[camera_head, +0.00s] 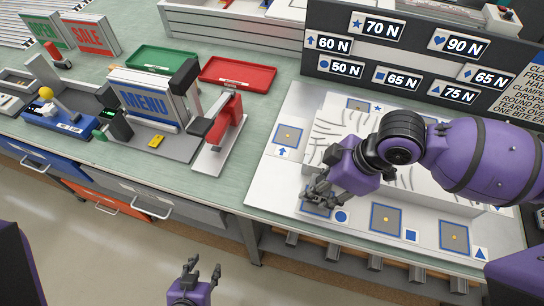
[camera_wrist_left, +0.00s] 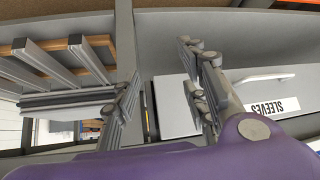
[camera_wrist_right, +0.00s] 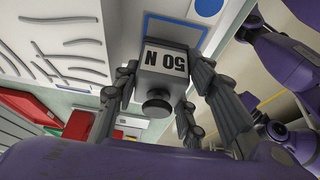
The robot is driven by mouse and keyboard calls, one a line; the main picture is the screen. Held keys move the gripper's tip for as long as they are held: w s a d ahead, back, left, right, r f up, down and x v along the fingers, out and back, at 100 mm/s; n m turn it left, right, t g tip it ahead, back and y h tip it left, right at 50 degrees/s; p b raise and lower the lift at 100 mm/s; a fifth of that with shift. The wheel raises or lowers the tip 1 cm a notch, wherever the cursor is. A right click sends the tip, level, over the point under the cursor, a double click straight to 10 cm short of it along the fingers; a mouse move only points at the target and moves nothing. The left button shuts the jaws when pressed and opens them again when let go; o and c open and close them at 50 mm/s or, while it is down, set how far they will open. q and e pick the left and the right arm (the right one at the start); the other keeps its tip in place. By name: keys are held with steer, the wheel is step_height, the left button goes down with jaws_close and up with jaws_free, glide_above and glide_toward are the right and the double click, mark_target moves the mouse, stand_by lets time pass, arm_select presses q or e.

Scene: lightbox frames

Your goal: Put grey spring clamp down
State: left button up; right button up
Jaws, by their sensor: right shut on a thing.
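The grey spring clamp (camera_wrist_right: 165,75) shows in the right wrist view as a grey block with a round knob and a "50 N" label. My right gripper (camera_wrist_right: 158,100) is shut on it, with fingers on both sides. In the head view my right gripper (camera_head: 318,193) is low over the blue-edged pad (camera_head: 315,210) beside the blue circle (camera_head: 341,216). The fingers mostly hide the clamp there, and I cannot tell whether it touches the pad. My left gripper (camera_head: 195,270) is open and empty in front of the bench; its spread fingers show in the left wrist view (camera_wrist_left: 165,90).
A white block with dark curved marks (camera_head: 335,130) stands behind the right gripper. Other pads, marked with a square (camera_head: 385,218) and a triangle (camera_head: 453,237), lie to the right. A sign board (camera_head: 400,55) stands behind. A red clamp stand (camera_head: 225,125) is to the left.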

steer(key=shift+s+a+f, duration=0.1)
steer(key=shift+s+f, duration=0.35)
steer(key=shift+f, duration=0.4)
jaws_close()
steer(key=shift+s+r, duration=0.2)
steer(key=shift+w+f, duration=0.2)
steer(key=o, duration=1)
jaws_free()
steer(key=shift+w+f, duration=0.1)
steer(key=shift+w, duration=0.05)
steer(key=o, duration=0.4)
arm_select(q)
steer(key=shift+w+a, duration=0.2)
steer(key=shift+a, duration=0.1)
